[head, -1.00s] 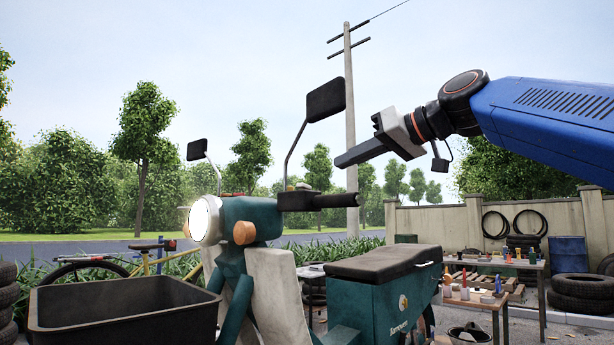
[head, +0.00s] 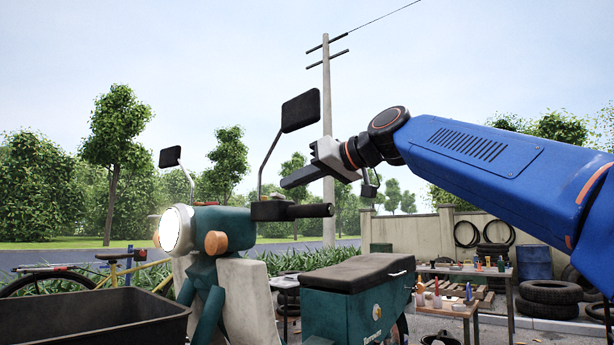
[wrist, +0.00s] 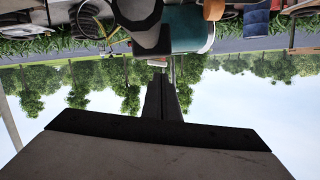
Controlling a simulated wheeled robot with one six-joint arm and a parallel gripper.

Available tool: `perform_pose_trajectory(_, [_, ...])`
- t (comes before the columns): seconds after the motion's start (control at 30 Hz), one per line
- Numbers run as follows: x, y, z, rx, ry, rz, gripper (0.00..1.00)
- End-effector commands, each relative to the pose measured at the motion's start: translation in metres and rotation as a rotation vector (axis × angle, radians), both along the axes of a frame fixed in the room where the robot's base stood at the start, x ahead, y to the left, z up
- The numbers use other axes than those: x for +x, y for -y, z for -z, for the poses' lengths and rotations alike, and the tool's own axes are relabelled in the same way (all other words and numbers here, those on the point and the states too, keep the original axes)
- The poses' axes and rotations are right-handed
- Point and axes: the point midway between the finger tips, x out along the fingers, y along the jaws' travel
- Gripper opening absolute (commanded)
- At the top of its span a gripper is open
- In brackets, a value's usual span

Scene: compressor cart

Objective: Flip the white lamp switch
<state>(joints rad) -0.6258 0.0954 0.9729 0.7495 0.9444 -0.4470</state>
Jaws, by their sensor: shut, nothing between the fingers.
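The teal cart's handlebar has a black switch housing (head: 272,209) and a black grip (head: 318,211). I cannot make out the white lamp switch clearly in either view; it is too small or hidden. The round headlamp (head: 175,230) at the front glows white. My gripper (head: 286,183) is shut and empty, its long dark fingers pointing left and slightly down. In the head view its tips appear just above the housing, beside the mirror stem. The wrist view is upside down; there the shut fingers (wrist: 161,78) reach toward the handlebar, whose grip (wrist: 138,16) shows near the top.
A black mirror (head: 300,111) on a thin bent stem (head: 268,163) rises close to my fingers. The padded seat (head: 358,272) lies below my arm. A black open bin (head: 95,318) is at the front left. Workbenches and tyres (head: 548,291) stand behind right.

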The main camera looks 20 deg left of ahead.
Motion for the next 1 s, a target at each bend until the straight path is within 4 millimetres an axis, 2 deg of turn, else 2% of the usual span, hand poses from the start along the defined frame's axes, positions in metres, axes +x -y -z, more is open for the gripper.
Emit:
perform_pose_trajectory(0.1, [0.003,-0.011,0.003,0.001,-0.001,-0.002,0.00])
perform_pose_trajectory(0.23, [0.006,-0.017,0.004,0.001,-0.001,-0.001,0.00])
perform_pose_trajectory(0.63, [0.006,-0.018,0.005,-0.002,0.004,0.000,0.00])
perform_pose_trajectory(0.87, [0.000,-0.021,0.015,-0.065,0.153,-0.002,0.00])
perform_pose_trajectory(1.0, [0.002,-0.021,0.017,-0.068,0.150,-0.001,0.00])
